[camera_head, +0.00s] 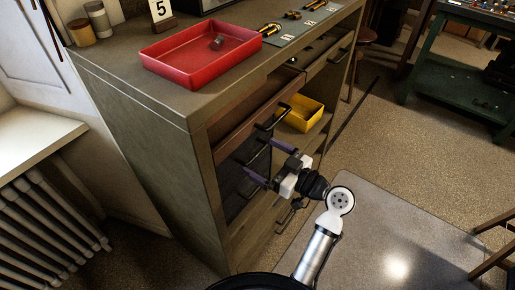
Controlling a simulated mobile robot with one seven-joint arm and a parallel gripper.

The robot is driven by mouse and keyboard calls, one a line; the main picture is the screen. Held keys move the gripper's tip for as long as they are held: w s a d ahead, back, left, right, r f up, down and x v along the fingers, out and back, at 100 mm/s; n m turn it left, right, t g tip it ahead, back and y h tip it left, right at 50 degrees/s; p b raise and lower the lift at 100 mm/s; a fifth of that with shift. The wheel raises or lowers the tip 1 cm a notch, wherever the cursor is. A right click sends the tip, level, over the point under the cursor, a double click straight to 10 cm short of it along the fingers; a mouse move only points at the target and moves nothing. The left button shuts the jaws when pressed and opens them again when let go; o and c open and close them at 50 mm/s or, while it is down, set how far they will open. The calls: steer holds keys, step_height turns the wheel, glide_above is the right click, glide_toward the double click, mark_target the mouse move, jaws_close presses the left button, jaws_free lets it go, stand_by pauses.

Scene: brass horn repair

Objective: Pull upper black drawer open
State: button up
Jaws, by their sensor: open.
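The upper black drawer (236,166) sits in the left bay of the grey-brown cabinet, below a brown wooden drawer (240,124). Its dark front looks closed or nearly so. A dark bar handle on it shows close to my fingertips. My gripper (259,155) reaches in from the lower right and is open, with its two purple fingers apart, one higher and one lower. The handle appears to lie near or between the fingertips; I cannot tell whether they touch it. My gripper hides part of the drawer front and what is below it.
A red tray (190,68) with a small part stands on the cabinet top. A yellow bin (301,114) sits in the right bay. A radiator (55,222) is at left; open floor lies at right.

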steer(key=shift+x, duration=1.4)
steer(key=shift+c, duration=0.4)
